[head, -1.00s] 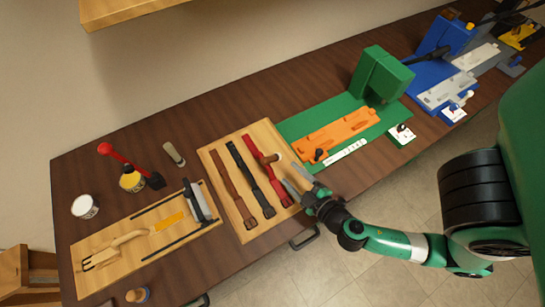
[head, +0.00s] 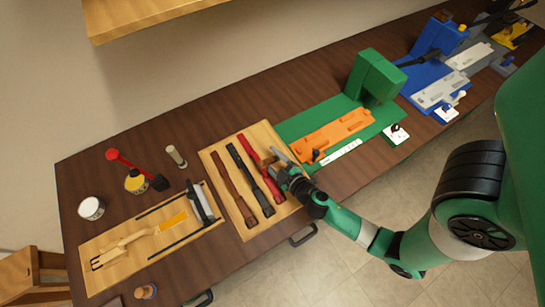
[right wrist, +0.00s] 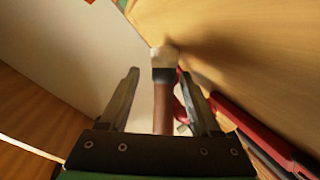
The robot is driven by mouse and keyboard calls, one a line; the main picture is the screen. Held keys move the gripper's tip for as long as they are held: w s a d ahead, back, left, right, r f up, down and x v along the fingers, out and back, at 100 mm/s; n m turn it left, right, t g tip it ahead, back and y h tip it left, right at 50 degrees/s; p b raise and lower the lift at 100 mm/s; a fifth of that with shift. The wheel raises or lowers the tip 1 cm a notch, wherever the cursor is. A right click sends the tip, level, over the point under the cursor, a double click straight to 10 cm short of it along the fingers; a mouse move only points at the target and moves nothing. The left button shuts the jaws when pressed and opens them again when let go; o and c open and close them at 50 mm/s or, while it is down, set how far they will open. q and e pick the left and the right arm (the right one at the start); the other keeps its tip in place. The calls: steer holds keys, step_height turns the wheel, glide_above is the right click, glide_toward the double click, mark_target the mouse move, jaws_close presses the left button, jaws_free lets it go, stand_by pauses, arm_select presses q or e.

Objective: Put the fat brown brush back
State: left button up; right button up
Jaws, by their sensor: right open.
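The fat brown brush shows in the right wrist view, with a brown handle (right wrist: 162,108), a dark band and a pale tip. It lies lengthwise between the fingers of my right gripper (right wrist: 165,95), which are spread with a gap on each side. In the head view my right gripper (head: 279,158) is low over the right part of the wooden strap board (head: 212,160), by the red strap (head: 250,148), and largely hides the brush. My left gripper is not in view.
Brown (head: 230,180) and black (head: 252,183) straps lie beside the red one. A green mat with an orange fixture (head: 335,133) lies to the right. At left are a white pot (head: 91,208), a yellow pot (head: 135,183) with a red-handled tool, and a pale upright cylinder (head: 176,156).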

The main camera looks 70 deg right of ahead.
jaws_close()
stand_by(1.4)
